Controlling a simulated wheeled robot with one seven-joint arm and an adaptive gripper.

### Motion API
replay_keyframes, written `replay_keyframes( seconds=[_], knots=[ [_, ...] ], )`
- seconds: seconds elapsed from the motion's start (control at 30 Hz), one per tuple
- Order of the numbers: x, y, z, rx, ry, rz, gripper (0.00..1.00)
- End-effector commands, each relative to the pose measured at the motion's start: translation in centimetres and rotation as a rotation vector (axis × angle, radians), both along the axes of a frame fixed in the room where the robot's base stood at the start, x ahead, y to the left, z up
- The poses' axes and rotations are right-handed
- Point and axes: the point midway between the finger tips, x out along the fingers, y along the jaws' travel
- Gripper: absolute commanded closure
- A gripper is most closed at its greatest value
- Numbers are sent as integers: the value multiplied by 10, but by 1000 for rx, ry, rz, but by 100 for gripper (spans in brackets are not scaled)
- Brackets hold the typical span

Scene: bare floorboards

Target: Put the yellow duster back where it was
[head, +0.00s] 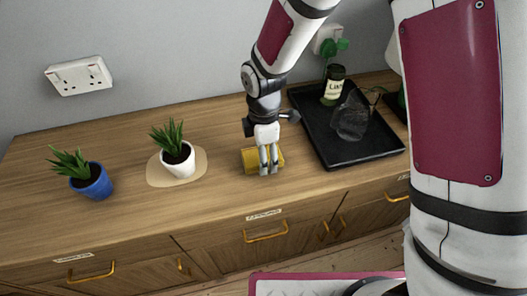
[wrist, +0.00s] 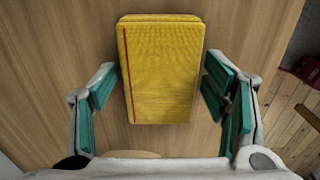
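The yellow duster (head: 249,161) lies on the wooden counter, left of the black tray. In the wrist view the duster (wrist: 160,70) is a yellow block with a thin red line near its left edge. My gripper (head: 269,170) is down at the duster and hides part of it in the head view. In the wrist view my gripper (wrist: 161,76) is open, with one green-padded finger on each side of the duster. A narrow gap shows beside the fingers, so it does not look clamped.
A white-potted plant (head: 178,160) stands on a beige mat (head: 157,178), with a blue-potted plant (head: 93,183) farther left. The black tray (head: 350,153) holds a labelled jar (head: 333,88) and a clear jug (head: 351,119). Labelled drawers line the counter front (head: 215,243).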

Motion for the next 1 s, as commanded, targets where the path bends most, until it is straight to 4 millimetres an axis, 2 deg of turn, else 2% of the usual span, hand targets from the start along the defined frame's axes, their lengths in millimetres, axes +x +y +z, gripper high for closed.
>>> replay_keyframes(
  seconds=[0.3,0.43,0.57,0.8,1.0],
  knots=[
    [0,0,1,0,-1,0,26],
    [1,0,10,2,-3,-1,26],
    [1,0,31,3,-5,-2,26],
    [1,0,81,2,-5,-2,26],
    [1,0,111,1,-3,0,26]
  ],
)
